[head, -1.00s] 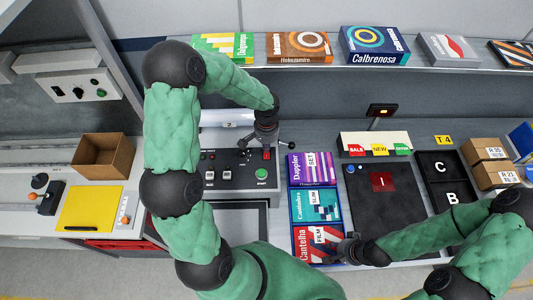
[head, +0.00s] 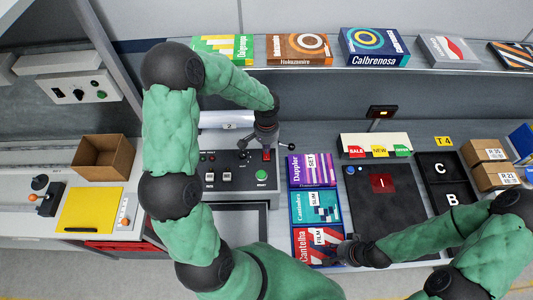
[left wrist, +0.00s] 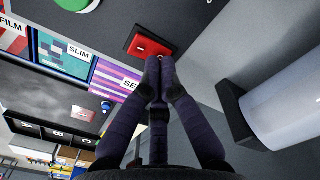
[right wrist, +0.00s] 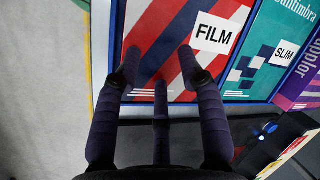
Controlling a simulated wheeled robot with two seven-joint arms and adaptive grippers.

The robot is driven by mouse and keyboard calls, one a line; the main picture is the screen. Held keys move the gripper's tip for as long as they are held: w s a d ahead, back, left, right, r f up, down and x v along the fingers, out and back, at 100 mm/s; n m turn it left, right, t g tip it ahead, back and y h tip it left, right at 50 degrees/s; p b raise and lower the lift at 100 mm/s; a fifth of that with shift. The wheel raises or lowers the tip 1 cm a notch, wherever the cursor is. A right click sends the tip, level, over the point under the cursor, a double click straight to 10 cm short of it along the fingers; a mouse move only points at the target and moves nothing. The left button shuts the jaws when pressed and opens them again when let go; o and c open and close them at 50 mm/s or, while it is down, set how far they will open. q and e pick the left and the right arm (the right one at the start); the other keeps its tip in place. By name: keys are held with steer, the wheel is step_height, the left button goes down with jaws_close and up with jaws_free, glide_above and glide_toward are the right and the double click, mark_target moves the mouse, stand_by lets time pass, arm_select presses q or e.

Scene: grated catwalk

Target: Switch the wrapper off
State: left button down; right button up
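The wrapper's control panel (head: 225,182) carries a green round START button (head: 262,174), white square buttons and a red switch (head: 267,155) at its upper right. My right gripper (right wrist: 158,55) is open and empty above the red striped FILM box (right wrist: 175,40).
Boxes marked SET (head: 312,169) and SLIM (head: 316,205) stand right of the panel, beside a dark plate (head: 385,215). An open cardboard box (head: 103,157) and a yellow pad (head: 90,209) are at left.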

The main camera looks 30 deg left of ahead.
arm_select(q)
steer(key=shift+r+p, duration=1.6)
steer(key=shift+r, duration=1.3)
arm_select(e)
steer(key=shift+r, duration=1.8)
arm_select(q)
steer(key=shift+f, duration=0.1)
